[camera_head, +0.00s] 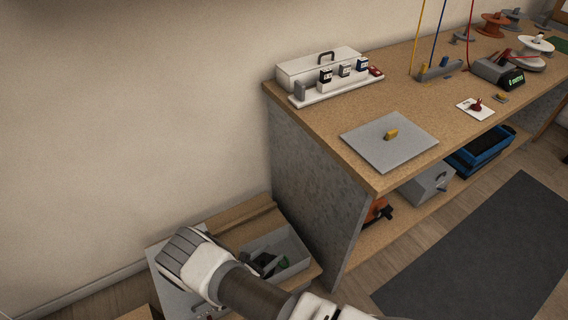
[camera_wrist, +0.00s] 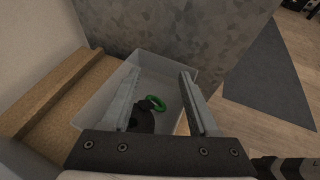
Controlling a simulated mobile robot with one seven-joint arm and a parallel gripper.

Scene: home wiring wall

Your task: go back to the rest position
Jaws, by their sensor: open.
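My gripper (camera_wrist: 159,82) shows in the wrist view with its two fingers apart and nothing between their tips. It points down toward a grey open bin (camera_wrist: 155,65) beside the workbench. In the bin lie a green ring (camera_wrist: 156,103) and a dark object (camera_wrist: 142,120) partly hidden by the left finger. In the head view my arm reaches over the low left area, beside the same bin (camera_head: 296,268).
The workbench (camera_head: 310,115) stands right of the bin, its grey side panel (camera_head: 308,190) close by. A dark floor mat (camera_head: 480,260) lies clear in front.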

